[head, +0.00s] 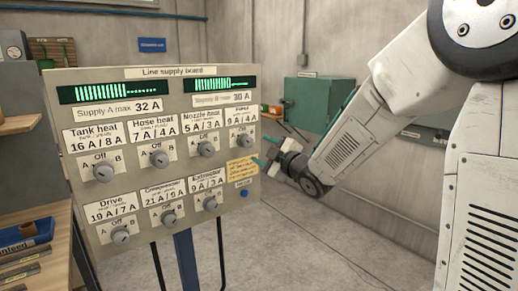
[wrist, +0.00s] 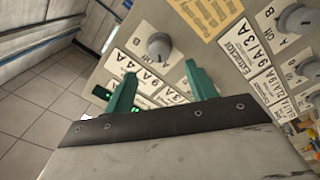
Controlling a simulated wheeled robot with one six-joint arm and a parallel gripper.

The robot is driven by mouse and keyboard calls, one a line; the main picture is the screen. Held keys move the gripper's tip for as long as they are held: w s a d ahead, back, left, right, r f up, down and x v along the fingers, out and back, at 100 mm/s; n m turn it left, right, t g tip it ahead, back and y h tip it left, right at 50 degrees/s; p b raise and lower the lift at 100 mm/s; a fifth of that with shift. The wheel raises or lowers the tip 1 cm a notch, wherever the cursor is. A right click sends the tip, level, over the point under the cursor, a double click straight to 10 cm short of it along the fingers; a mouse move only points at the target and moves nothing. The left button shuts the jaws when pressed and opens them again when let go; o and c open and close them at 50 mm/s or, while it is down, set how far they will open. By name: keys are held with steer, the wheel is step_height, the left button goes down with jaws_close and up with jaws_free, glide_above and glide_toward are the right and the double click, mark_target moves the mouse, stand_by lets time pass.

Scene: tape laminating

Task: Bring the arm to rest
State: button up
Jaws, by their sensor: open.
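My gripper (head: 262,158) is at the right side of the line supply board (head: 221,97) in the head view. In the wrist view its two green fingers (wrist: 160,88) are spread apart with nothing held between them. The board's labels and a grey knob (wrist: 159,45) show beyond the fingers; I cannot tell the exact gap to the board. My white arm (head: 350,140) reaches down from the upper right. It is bent at the elbow, and its wrist hangs beside the board's right edge.
The board stands on posts (head: 187,262) and carries several knobs, such as the tank heat knob (head: 103,172). A wooden bench (head: 62,240) with a blue tray (head: 25,234) is at the left. A green cabinet (head: 311,103) stands behind. The grey floor (head: 320,250) at lower right is clear.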

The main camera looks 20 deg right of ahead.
stand_by(0.4)
steer(key=s+d+f+m+g+h, duration=0.2)
steer(key=d+f+m+g+h, duration=0.25)
steer(key=f, duration=0.45)
steer(key=s+d+f+m+g+h, duration=0.1)
steer(key=s+m+g, duration=0.2)
steer(key=s, duration=0.3)
steer(key=s+d+f+m+g+h, duration=0.2)
steer(key=s+g, duration=0.1)
steer(key=s, duration=0.2)
steer(key=s+a+r+m+g, duration=0.1)
steer(key=s+a+r+g, duration=0.1)
steer(key=s, duration=0.7)
steer(key=s+a+r+m+g+y, duration=0.1)
steer(key=s+a+r+m, duration=0.1)
steer(key=s, duration=0.7)
steer(key=s+a+r+m+g+y, duration=0.1)
steer(key=s+a+r+g, duration=0.1)
steer(key=s, duration=0.7)
steer(key=shift+s+a+m+g, duration=0.3)
steer(key=shift+s+m+g, duration=0.05)
steer(key=shift+r, duration=0.1)
